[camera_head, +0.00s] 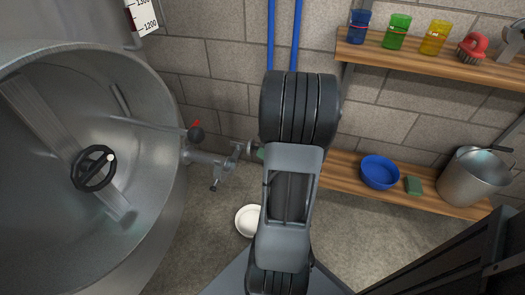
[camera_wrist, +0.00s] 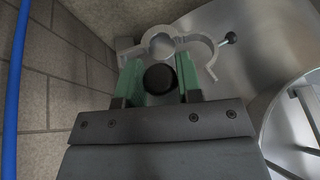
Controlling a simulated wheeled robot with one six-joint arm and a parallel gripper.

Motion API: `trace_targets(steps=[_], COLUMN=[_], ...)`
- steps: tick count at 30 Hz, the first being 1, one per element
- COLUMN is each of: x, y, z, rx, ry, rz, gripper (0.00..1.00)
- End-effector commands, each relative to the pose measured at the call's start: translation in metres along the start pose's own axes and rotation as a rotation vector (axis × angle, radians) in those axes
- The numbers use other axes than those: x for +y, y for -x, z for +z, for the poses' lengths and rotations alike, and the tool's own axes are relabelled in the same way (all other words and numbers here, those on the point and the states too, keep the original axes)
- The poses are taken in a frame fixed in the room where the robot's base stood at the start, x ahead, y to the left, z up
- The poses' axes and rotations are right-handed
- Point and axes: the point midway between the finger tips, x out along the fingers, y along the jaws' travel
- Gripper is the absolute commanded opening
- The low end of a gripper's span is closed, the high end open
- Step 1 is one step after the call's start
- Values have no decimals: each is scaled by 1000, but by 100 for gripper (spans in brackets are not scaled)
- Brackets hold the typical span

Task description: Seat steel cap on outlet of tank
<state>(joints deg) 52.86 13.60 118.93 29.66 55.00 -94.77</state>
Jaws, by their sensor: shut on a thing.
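The steel tank (camera_head: 150,85) fills the left of the head view. Its outlet (camera_head: 208,160), a short pipe with valve handles, points right towards my gripper, which my arm mostly hides there. In the wrist view my gripper (camera_wrist: 160,60) has green fingers shut on a small round steel piece, the steel cap (camera_wrist: 162,44), at the fingertips. A steel clamp (camera_wrist: 204,50) with a black-knobbed lever hangs open around that spot. I cannot tell whether the cap touches the outlet's end. A dark round part (camera_wrist: 160,79) lies between the fingers.
A white bowl (camera_head: 246,222) is on the floor below the outlet. A low wooden shelf at right holds a blue bowl (camera_head: 379,172), a green sponge (camera_head: 413,185) and a steel bucket (camera_head: 470,182). Blue pipes (camera_head: 296,35) run down the block wall.

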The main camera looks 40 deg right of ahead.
Motion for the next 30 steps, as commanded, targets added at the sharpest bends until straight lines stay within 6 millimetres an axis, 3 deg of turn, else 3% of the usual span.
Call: trace_targets(steps=[30], x=[-2], y=[-41], z=[-50], rx=[-1], ry=[3], rz=[-1], gripper=[6])
